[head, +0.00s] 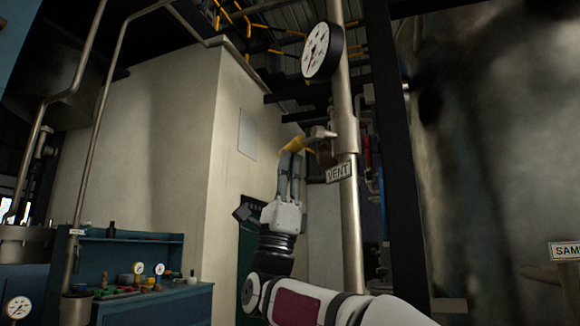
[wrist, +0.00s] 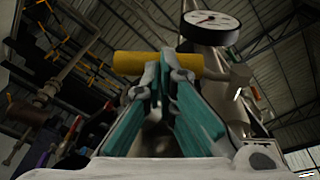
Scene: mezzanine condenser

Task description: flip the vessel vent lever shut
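The vent lever has a yellow handle (head: 297,145) on a short metal valve on the upright pipe, just above the "VENT" tag (head: 339,172). The handle stands out to the left of the pipe and is slightly tilted in the head view. My gripper (head: 290,155) points up, its fingertips right at the underside of the handle. In the wrist view the yellow handle (wrist: 205,66) runs crosswise behind the fingertips (wrist: 161,72), which hide its middle. The fingertips are together with nothing visible between them. They seem to touch the handle, but contact is not certain.
A round gauge (head: 322,51) sits on the pipe above the lever; it also shows in the wrist view (wrist: 211,22). A dark upright post (head: 394,150) stands right of the pipe. A pale wall block (head: 180,130) is behind, and a cluttered blue bench (head: 150,262) is lower left.

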